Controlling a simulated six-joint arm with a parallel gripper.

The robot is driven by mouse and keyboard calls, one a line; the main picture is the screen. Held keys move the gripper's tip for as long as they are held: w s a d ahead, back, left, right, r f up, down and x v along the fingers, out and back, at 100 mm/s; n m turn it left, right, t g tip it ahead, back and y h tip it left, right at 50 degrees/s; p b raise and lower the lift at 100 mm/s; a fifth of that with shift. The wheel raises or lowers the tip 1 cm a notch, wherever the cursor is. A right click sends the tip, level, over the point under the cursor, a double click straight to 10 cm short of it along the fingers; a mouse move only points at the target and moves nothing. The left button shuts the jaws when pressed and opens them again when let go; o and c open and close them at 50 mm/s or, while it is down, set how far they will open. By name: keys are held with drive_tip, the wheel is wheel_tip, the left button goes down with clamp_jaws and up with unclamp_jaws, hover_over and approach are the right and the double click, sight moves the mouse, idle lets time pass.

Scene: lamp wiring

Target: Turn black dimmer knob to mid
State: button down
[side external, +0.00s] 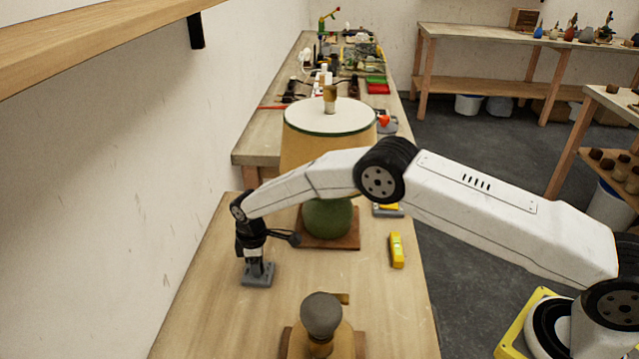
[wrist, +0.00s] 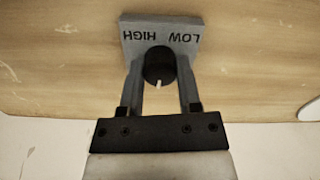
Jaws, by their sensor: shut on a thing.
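The black dimmer knob (wrist: 159,66) sits on a grey dimmer plate (wrist: 187,27) in the wrist view. The plate carries the words HIGH and LOW, which appear upside down there. A pale pointer mark on the knob points down in the picture, away from the lettering. My gripper (wrist: 160,82) is shut on the knob, with one finger on each side of it. In the side view my gripper (side external: 256,262) reaches down to the grey plate (side external: 258,280) on the bench, and the knob itself is hidden by the fingers.
A lamp with a cream shade (side external: 329,118) and a green base (side external: 327,217) stands close to my arm. A yellow block-like tool (side external: 397,250) lies to the right. A grey bulb-shaped thing (side external: 321,315) stands in front. The wall is close on the left.

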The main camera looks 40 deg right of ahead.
drive_tip(key=shift+n, duration=0.5)
drive_tip(key=shift+c, duration=1.5)
unclamp_jaws()
drive_tip(key=shift+r, duration=0.1)
drive_tip(key=shift+r, duration=3.85)
